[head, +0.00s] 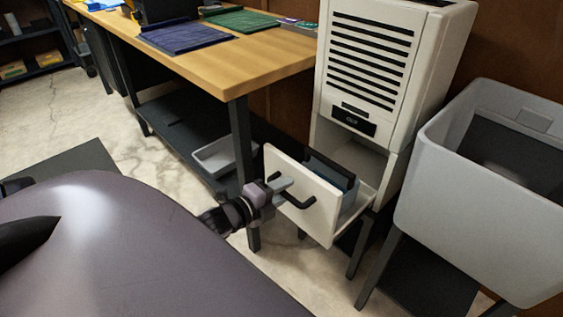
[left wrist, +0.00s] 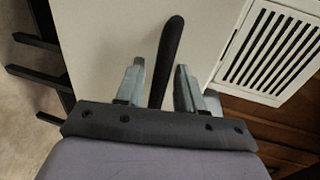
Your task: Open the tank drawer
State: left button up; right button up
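The tank drawer (head: 325,215) of the white dehumidifier (head: 345,75) stands pulled out from the lower body, with a gap behind its front panel. A blue-grey tank (head: 348,202) shows inside it. The drawer has a black bar handle (head: 303,203) on its front, which also shows in the left wrist view (left wrist: 171,50). My left gripper (head: 284,185) is at the handle. In the left wrist view its two fingers (left wrist: 160,68) stand apart, one on each side of the handle, with gaps visible. My right gripper is not in view.
A wooden workbench (head: 250,62) with dark legs stands left of the dehumidifier, with blue and green mats on top. A grey bin (head: 214,157) sits on its lower shelf. A large grey sink tub (head: 475,215) stands close on the right. Concrete floor (head: 150,165) is clear at left.

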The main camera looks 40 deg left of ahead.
pick_arm(q)
jog(key=shift+s, duration=0.25)
jog(key=p+v, duration=0.2)
jog(key=v, duration=0.4)
jog(key=shift+s, duration=0.3)
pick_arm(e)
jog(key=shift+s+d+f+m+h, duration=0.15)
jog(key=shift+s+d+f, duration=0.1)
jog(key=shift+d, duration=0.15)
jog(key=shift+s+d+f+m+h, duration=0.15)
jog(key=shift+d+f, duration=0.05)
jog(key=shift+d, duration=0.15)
pick_arm(q)
jog(key=shift+r, duration=0.1)
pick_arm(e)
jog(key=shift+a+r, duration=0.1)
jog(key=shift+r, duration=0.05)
